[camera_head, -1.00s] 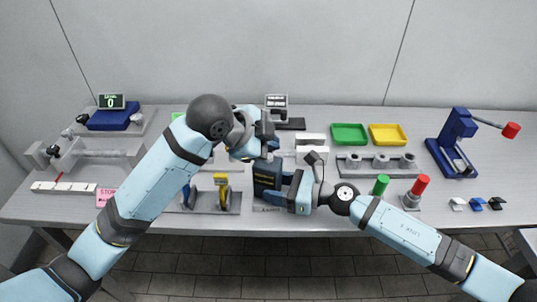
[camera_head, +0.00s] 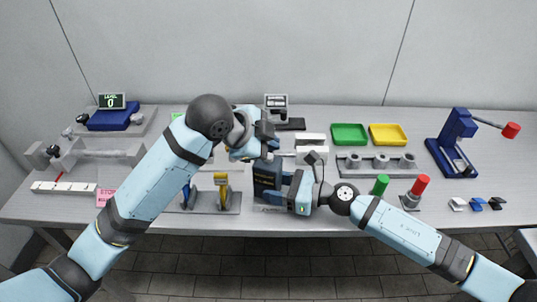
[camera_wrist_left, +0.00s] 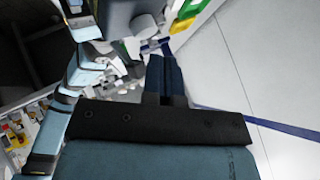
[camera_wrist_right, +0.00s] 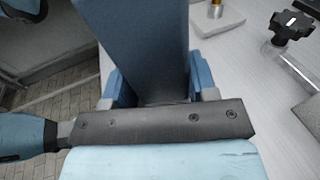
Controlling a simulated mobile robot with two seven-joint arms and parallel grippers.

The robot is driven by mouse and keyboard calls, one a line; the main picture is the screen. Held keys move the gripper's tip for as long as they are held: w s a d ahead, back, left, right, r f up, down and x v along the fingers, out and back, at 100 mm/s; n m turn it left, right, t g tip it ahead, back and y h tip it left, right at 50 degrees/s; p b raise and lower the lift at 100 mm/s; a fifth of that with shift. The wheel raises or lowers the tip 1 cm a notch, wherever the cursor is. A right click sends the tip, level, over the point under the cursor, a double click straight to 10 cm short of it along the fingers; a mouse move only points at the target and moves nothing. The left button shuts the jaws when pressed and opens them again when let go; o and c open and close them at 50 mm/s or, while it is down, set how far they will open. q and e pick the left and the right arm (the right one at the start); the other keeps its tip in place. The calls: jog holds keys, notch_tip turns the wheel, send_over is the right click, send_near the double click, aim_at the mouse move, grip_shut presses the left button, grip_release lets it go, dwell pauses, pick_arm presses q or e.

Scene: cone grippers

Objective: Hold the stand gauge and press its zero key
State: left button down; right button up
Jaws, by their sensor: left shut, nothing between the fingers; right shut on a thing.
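The stand gauge appears to be the dark blue upright body (camera_head: 265,174) at the front middle of the bench. In the right wrist view it is a broad blue column (camera_wrist_right: 140,40) between the fingers. My right gripper (camera_head: 283,184) is shut on it from the right, and one finger shows on each side in the right wrist view (camera_wrist_right: 160,85). My left gripper (camera_head: 270,146) is shut and empty, just above and behind the gauge's top. Its closed fingers (camera_wrist_left: 165,78) show in the left wrist view. The zero key and the gauge's face are not visible.
A rack with blue and yellow tools (camera_head: 220,190) stands left of the gauge. A grey holder with round sockets (camera_head: 380,163), a green cylinder (camera_head: 380,185) and a red one (camera_head: 420,184) are right. Green (camera_head: 349,134) and yellow trays (camera_head: 388,134) lie behind.

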pick_arm(q)
jog(key=shift+f, duration=0.1)
dwell(0.7)
jog(key=shift+f, duration=0.35)
jog(key=shift+f, duration=0.4)
dwell(0.6)
jog(key=shift+r, duration=0.85)
jog(key=shift+r, duration=0.15)
jog(key=shift+r, duration=2.4)
